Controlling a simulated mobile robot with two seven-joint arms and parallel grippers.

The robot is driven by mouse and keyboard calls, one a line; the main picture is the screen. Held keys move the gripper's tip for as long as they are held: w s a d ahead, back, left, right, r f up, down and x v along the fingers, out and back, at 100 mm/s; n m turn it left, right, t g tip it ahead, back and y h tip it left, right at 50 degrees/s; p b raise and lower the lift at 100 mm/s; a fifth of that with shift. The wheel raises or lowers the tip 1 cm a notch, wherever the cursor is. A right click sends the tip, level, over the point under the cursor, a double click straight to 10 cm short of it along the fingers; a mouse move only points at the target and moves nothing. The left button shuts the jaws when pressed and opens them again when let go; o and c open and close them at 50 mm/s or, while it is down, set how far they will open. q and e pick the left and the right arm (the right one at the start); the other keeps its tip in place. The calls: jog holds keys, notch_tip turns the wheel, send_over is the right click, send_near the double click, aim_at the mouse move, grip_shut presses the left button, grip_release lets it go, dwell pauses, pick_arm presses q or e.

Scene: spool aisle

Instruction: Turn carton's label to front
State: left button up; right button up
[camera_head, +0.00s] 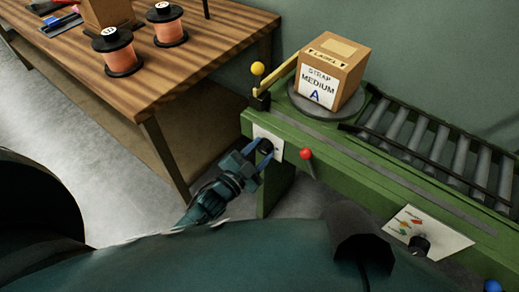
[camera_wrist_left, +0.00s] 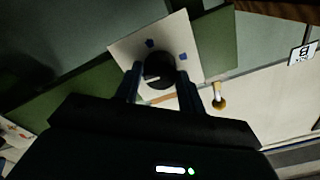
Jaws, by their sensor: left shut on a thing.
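A brown carton (camera_head: 346,72) stands on a grey round turntable (camera_head: 323,113) set in the green conveyor. Its white label (camera_head: 317,87), reading STRAP MEDIUM A, is on the side facing the conveyor's near edge and shows plainly. The carton sits slightly askew in the picture. My left gripper (camera_head: 262,154) is at a white plate (camera_head: 277,143) on the conveyor's side, below the turntable. It is shut on a black round knob (camera_wrist_left: 159,68), with one blue finger on each side in the left wrist view (camera_wrist_left: 159,85). My right gripper does not show.
A yellow-balled lever (camera_head: 257,69) stands beside the turntable, and a red-balled lever (camera_head: 305,154) juts from the conveyor's side. Rollers (camera_head: 415,137) run right. A panel (camera_head: 428,232) carries another black knob (camera_head: 419,245). Copper-coloured spools (camera_head: 120,55) stand on a wooden table (camera_head: 190,70).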

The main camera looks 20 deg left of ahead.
pick_arm(q)
jog(key=shift+n, duration=0.3)
dwell(0.4)
jog(key=o, duration=1)
jog(key=v, duration=1.3)
jog(key=shift+s, duration=0.15)
